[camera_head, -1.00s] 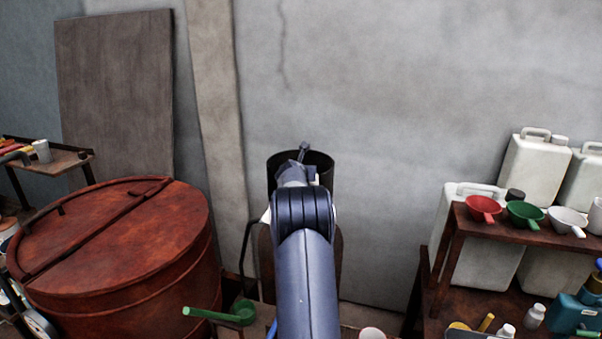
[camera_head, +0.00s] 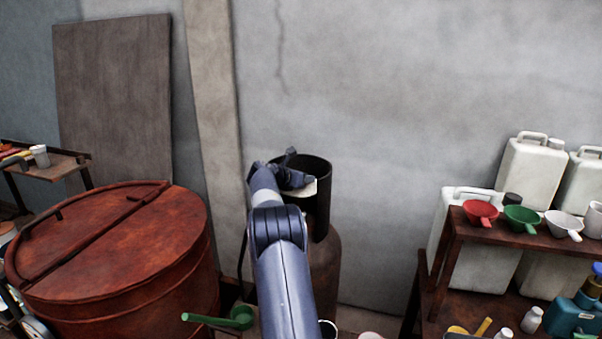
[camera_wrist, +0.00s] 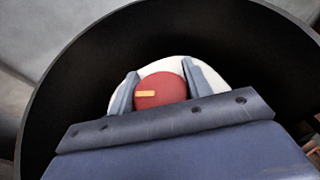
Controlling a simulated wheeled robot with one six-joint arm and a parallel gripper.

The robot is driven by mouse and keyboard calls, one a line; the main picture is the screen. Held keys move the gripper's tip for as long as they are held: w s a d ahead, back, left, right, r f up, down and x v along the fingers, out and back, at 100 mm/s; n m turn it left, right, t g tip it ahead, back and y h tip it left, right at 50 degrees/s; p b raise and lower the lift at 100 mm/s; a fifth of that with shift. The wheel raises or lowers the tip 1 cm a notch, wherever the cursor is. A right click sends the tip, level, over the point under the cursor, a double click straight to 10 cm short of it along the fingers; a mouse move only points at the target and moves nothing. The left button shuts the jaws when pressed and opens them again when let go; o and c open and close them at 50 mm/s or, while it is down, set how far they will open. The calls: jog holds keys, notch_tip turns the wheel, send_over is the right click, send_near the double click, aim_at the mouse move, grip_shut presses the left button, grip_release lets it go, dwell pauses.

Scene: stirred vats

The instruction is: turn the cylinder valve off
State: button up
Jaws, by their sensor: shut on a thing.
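The gas cylinder (camera_head: 326,262) is a rusty brown bottle with a dark open collar (camera_head: 319,205) around its top, standing against the wall. In the wrist view the dark collar (camera_wrist: 75,75) curves around my gripper (camera_wrist: 160,90). The valve knob (camera_wrist: 158,92) is a red round cap with a short yellow-orange mark, pointing sideways, on a pale round part. My gripper's two fingers lie on either side of the red knob and are shut on it. In the head view my gripper (camera_head: 290,178) reaches into the collar, and the knob is hidden there.
A large rusty lidded vat (camera_head: 120,250) stands to the left of the cylinder. A wooden shelf (camera_head: 480,232) with funnels and white canisters (camera_head: 527,175) is at the right. A green ladle (camera_head: 238,317) lies low in front.

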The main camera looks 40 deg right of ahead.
dwell(0.4)
jog(key=o, duration=1)
notch_tip(320, 180, up, 10)
jog(key=shift+f+p, duration=0.1)
jog(key=shift+p, duration=0.35)
